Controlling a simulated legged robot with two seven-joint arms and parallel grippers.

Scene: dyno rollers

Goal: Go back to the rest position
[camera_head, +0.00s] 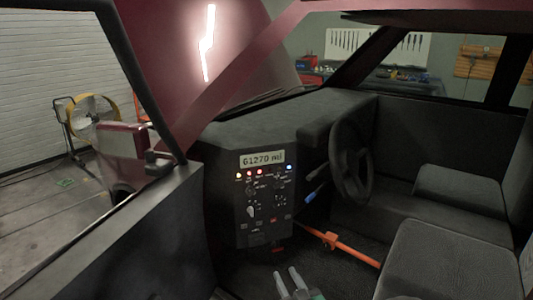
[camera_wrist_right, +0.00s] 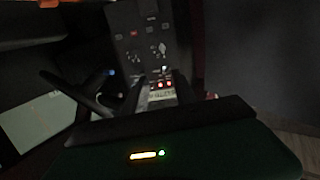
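My right gripper (camera_head: 287,273) shows at the bottom middle of the head view, low inside the car in front of the dashboard panel. Its two pale fingers stand apart with nothing between them. It is apart from the panel and the seat. The control panel (camera_head: 264,200) has a display reading about 61270, small lamps and switches. The panel also shows, upside down and dark, at the top of the right wrist view (camera_wrist_right: 150,40). My left gripper is not in view.
A steering wheel (camera_head: 351,162) stands right of the panel. An orange bar (camera_head: 340,246) crosses the floor towards the seat (camera_head: 445,262). The open car door (camera_head: 130,240) is at the left. A yellow fan (camera_head: 92,118) stands outside.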

